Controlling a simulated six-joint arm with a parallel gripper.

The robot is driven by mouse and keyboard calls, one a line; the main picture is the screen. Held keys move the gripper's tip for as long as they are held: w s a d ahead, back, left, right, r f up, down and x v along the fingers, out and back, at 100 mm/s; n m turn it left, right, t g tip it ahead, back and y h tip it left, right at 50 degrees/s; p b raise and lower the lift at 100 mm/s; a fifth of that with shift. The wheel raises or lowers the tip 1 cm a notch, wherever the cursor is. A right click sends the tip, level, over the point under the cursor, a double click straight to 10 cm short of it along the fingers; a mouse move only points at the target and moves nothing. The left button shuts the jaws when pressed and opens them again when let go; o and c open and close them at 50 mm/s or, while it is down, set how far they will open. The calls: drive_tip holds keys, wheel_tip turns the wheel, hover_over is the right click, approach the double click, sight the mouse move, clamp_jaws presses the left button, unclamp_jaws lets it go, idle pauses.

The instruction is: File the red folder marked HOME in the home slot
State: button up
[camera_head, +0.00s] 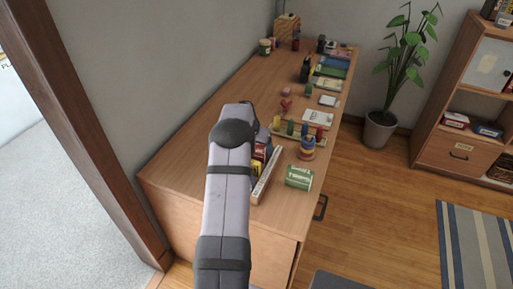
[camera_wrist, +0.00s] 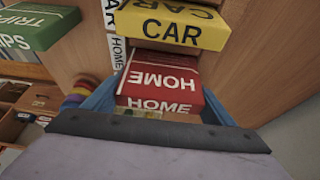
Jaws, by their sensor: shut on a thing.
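The red folder marked HOME (camera_wrist: 160,80) is between the blue fingers of my gripper (camera_wrist: 158,98) in the wrist view, and the gripper is shut on it. A white label strip (camera_wrist: 118,48) with HOME on it runs along the folder's left side. The yellow folder marked CAR (camera_wrist: 172,27) stands just beyond the red one. In the head view the strip shows as the long pale side of a rack (camera_head: 266,176), and my arm hides most of the folders and the gripper. I cannot tell how deep the red folder sits or whether it is inside the home slot.
A green box marked TRIPS (camera_head: 299,177) lies right of the rack; it also shows in the wrist view (camera_wrist: 38,25). A stack of coloured rings (camera_head: 307,148) and a row of pegs (camera_head: 290,129) stand behind. Bare desk top (camera_head: 185,165) lies left of my arm.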

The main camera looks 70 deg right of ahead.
drive_tip(key=shift+f+b, duration=0.3)
drive_tip(key=shift+f, duration=0.1)
drive_tip(key=shift+r, duration=0.15)
drive_tip(key=shift+r+p, duration=0.65)
drive_tip(key=shift+r, duration=0.3)
drive_tip(key=shift+f+b, duration=1.05)
drive_tip(key=shift+f, duration=0.1)
idle(1.8)
